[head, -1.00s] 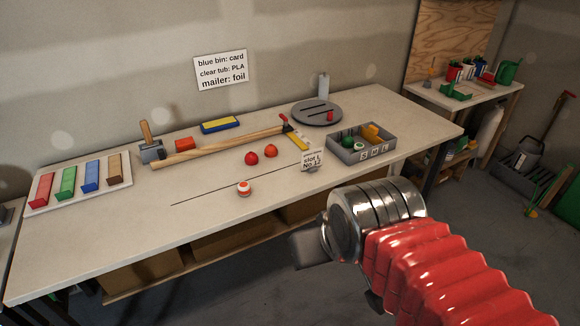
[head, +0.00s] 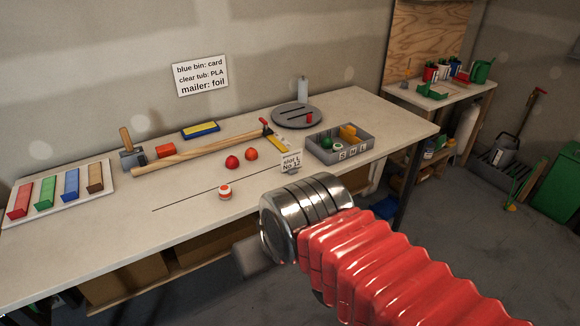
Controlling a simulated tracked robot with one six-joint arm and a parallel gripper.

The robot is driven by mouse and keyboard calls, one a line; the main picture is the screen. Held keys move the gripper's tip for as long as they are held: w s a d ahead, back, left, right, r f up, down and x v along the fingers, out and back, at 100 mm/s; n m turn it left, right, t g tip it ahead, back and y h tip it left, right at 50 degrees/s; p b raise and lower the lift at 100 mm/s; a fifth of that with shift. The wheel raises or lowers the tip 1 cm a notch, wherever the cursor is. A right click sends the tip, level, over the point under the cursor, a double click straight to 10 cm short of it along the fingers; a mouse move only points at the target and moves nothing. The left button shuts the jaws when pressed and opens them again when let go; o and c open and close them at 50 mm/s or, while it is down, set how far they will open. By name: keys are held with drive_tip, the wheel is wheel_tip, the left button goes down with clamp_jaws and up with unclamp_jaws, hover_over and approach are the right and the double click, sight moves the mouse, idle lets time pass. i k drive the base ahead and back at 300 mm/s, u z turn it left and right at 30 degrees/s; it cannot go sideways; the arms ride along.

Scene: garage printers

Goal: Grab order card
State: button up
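The order card (head: 291,161) is a small white card with black print reading "slot L No 12". It stands upright on the workbench (head: 205,234), left of the grey slotted box. My gripper (head: 246,258) shows as a grey, blurred end below the metal wrist, in front of the bench's front edge. It is apart from the card, to the card's lower left in the picture. Its fingers are mostly hidden behind my wrist, so I cannot tell whether they are open or shut.
Near the card are a red-and-white ball (head: 225,192), a red ball (head: 232,162) and an orange ball (head: 251,154). The grey box (head: 340,151), marked S, M, L, stands right of it. A long wooden stick (head: 195,153) lies behind. The bench's front middle is clear.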

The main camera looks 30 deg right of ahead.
sight(290, 161)
drive_tip(key=z, duration=0.05)
drive_tip(key=i, duration=1)
drive_tip(key=u, duration=0.05)
